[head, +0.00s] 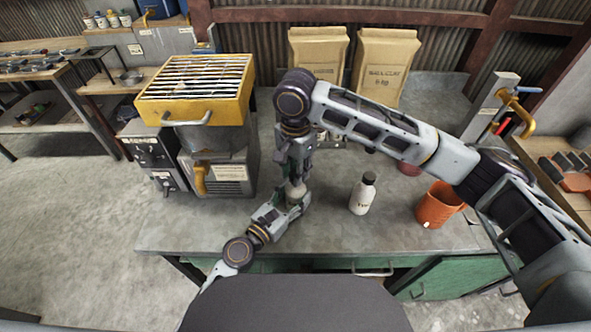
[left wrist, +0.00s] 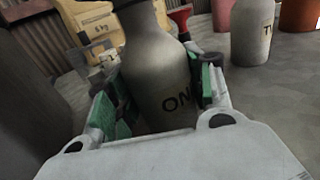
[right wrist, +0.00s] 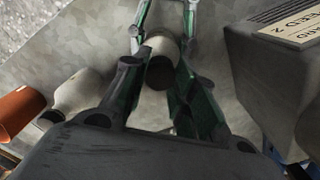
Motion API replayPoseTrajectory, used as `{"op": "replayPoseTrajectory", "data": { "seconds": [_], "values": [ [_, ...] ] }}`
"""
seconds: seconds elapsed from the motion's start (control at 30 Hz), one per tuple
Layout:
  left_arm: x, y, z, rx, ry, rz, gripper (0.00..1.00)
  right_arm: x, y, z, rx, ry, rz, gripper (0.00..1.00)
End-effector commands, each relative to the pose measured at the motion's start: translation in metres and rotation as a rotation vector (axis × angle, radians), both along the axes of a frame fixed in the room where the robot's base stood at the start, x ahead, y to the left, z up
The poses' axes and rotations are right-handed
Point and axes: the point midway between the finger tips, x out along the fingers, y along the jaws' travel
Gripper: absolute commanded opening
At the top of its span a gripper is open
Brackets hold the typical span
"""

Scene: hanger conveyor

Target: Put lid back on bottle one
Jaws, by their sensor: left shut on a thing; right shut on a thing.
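Bottle one (head: 297,191), a pale grey bottle, stands on the workbench. In the left wrist view its "ON" lettering (left wrist: 172,103) shows, and its top is out of frame. My left gripper (head: 295,203) is shut around the bottle's body from the front. My right gripper (head: 298,178) points down from above and is shut on a dark lid (right wrist: 160,73). In the right wrist view the lid lines up with the pale bottle. I cannot tell whether the lid is seated on the neck.
A second bottle (head: 361,195) with a dark lid stands to the right. Farther right is an orange bucket (head: 438,204). A grey machine with a yellow grated hopper (head: 197,90) stands left. Paper bags (head: 384,65) stand behind.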

Motion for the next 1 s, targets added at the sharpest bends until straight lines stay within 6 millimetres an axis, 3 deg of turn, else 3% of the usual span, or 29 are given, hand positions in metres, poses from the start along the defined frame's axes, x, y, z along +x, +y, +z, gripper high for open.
{"op": "replayPoseTrajectory", "data": {
  "seconds": [1.0],
  "values": [
    [-0.0005,-0.0005,-0.0008,0.001,0.001,-0.001,0.00,0.0003,0.0009,-0.0001,0.002,0.001,-0.864,0.19]
  ]
}}
